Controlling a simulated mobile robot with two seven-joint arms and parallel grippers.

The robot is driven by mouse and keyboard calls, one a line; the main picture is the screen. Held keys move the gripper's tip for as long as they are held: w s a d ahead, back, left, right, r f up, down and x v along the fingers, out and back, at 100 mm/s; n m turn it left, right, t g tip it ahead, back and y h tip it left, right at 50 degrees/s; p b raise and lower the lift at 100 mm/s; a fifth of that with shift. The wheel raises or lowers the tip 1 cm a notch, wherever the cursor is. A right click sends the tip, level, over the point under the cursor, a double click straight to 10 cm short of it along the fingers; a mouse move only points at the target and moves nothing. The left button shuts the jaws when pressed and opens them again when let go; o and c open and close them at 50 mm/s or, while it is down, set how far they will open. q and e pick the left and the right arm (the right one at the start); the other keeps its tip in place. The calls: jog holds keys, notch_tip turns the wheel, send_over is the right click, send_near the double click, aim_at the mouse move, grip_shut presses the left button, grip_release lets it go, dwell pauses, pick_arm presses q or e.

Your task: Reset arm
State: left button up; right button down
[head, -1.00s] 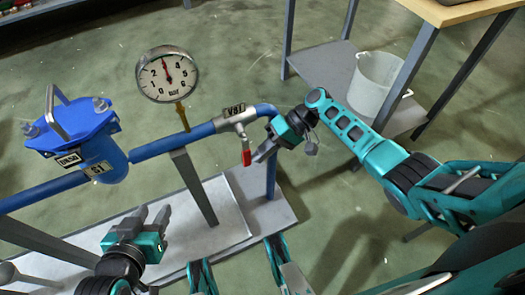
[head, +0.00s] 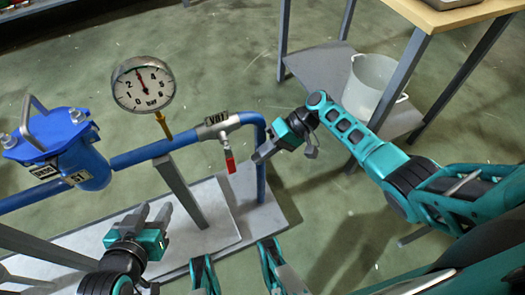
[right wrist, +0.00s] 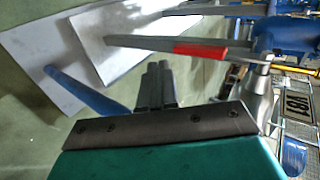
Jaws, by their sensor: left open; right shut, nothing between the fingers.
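My right gripper (head: 259,156) is shut and empty, just right of the blue pipe's downward bend in the head view. Its two fingers also show close together in the right wrist view (right wrist: 157,84). The valve's red handle (head: 230,162) hangs down from the blue pipe (head: 150,151), left of the right gripper and apart from it. The red handle also shows in the right wrist view (right wrist: 200,50), beyond the fingers. My left gripper (head: 153,213) is open and empty, low over the grey base plate.
A round pressure gauge (head: 143,85) stands above the pipe. A blue strainer housing (head: 65,145) is at the left. The pipe stands on a grey base plate (head: 262,222). A white bucket (head: 368,85) sits on a table's lower shelf. The floor between is clear.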

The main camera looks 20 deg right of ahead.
jog(key=w+d, duration=0.1)
jog(key=d, duration=0.8)
jog(key=s+a+f+n+h+b, duration=0.1)
jog(key=s+a+f+h, duration=0.15)
jog(key=s, duration=0.35)
jog(key=s+a+f+n+h, duration=0.1)
jog(key=s+a+n+h, duration=0.15)
jog(key=s, duration=0.45)
jog(key=s+r+m+t+h, duration=0.1)
jog(key=s+r+t+h, duration=0.1)
jog(key=s+r+h, duration=0.15)
jog(key=s+d+r+m+t+h, duration=0.25)
jog(key=s+d+r, duration=0.2)
jog(key=r, duration=0.45)
jog(key=w+a+f+n+t+y, duration=0.1)
jog(key=w+a+f+t+y, duration=0.2)
jog(key=w+a+t, duration=0.45)
pick_arm(q)
jog(key=s+a+r+y+p, duration=0.1)
jog(key=s+a+r+p, duration=0.1)
jog(key=r+p, duration=1)
jog(key=a+p, duration=0.1)
jog(key=p, duration=0.6)
jog(key=shift+a+r, duration=0.4)
pick_arm(e)
jog(key=d+r, duration=0.4)
jog(key=r, duration=0.9)
jog(key=shift+s+d+r+h, duration=0.15)
jog(key=shift+s+r+h, duration=0.1)
jog(key=shift+s+h, duration=0.05)
